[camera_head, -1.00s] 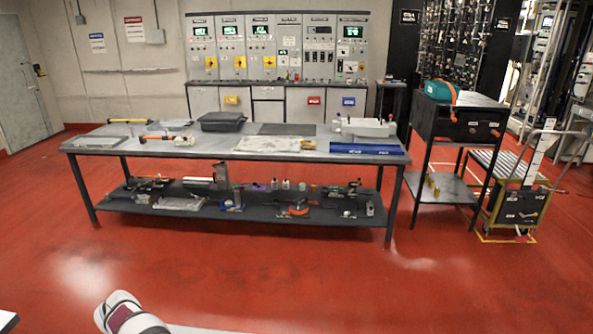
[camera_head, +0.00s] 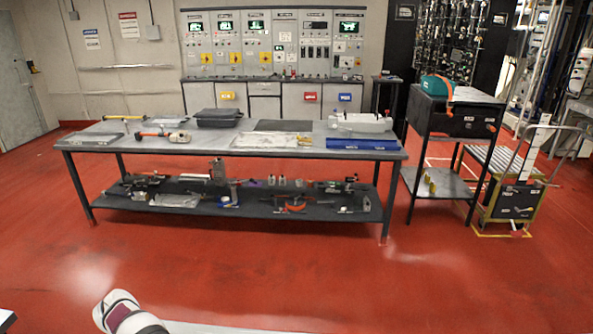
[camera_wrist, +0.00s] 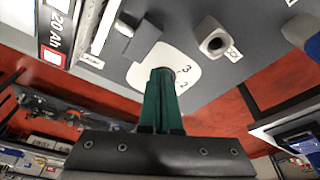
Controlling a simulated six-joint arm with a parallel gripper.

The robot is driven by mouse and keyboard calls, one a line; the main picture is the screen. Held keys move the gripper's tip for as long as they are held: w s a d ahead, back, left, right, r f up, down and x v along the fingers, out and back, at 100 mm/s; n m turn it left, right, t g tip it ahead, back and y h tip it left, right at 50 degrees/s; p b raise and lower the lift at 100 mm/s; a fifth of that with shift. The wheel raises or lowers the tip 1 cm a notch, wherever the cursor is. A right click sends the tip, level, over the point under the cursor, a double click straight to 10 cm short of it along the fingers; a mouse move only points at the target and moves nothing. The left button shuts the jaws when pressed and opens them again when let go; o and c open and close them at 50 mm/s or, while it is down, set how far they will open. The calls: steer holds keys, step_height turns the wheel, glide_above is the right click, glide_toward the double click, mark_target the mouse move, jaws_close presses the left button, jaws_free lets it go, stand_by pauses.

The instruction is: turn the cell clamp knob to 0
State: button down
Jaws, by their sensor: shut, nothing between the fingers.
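In the wrist view, a white dial plate (camera_wrist: 182,71) with the digits 3 and 2 on its right side sits on a grey panel. My gripper (camera_wrist: 161,72) has green fingers, pressed together, with their tips over the middle of the dial. They cover part of the plate, and I cannot tell whether they touch it. A grey block (camera_wrist: 145,40) stands at the dial's upper left edge; I cannot tell whether it belongs to the clamp knob. No 0 mark shows, and the knob's setting cannot be read. My gripper is not seen in the head view.
In the wrist view, a grey post (camera_wrist: 213,42) stands right of the dial and a cell labelled 20 Ah (camera_wrist: 57,30) is at upper left. In the head view, a steel bench (camera_head: 103,155) with tools stands beyond open red floor (camera_head: 250,270); a cart (camera_head: 515,200) stands right.

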steer(key=shift+s+a, duration=0.25)
steer(key=shift+a, duration=0.25)
stand_by(0.3)
steer(key=shift+s, duration=0.1)
steer(key=shift+s+d+r, duration=0.1)
steer(key=shift+s, duration=0.2)
steer(key=v, duration=0.3)
steer(key=w+v, duration=0.1)
steer(key=v, duration=0.1)
steer(key=shift+a+r, duration=0.3)
steer(key=shift+r, duration=0.2)
